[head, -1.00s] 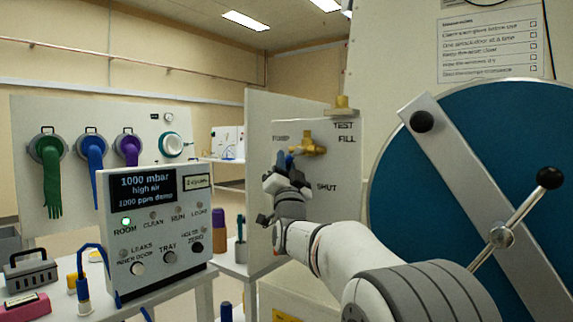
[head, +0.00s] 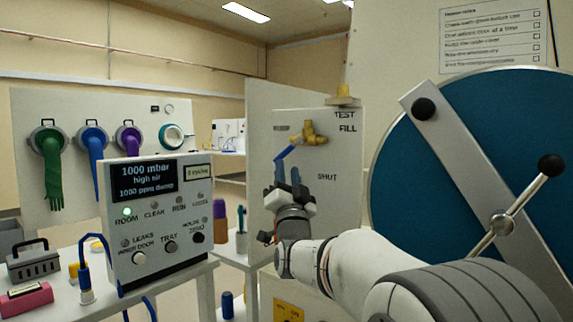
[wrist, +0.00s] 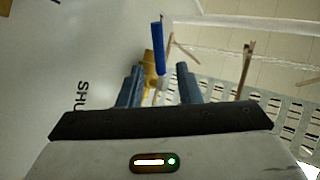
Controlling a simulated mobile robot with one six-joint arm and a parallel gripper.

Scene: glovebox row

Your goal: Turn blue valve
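The blue valve handle (head: 286,153) sticks out to the lower left from a brass valve body (head: 314,137) on a pale panel. Labels TEST, FILL and SHUT stand around it, with a blurred one at left. My gripper (head: 288,168) is just below the handle, fingers pointing up, apart from the handle as far as I can tell. In the wrist view my gripper (wrist: 160,78) is open and its two fingers are well apart. The blue handle (wrist: 158,48) shows beyond the gap between them, with part of the brass body (wrist: 149,68) behind the left finger.
A large blue round door (head: 400,190) with a grey bar and a black-knobbed handle (head: 502,224) fills the right. A grey control box (head: 160,220) stands on the table at left. Gloves hang on a panel behind it. Floor shows between the tables.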

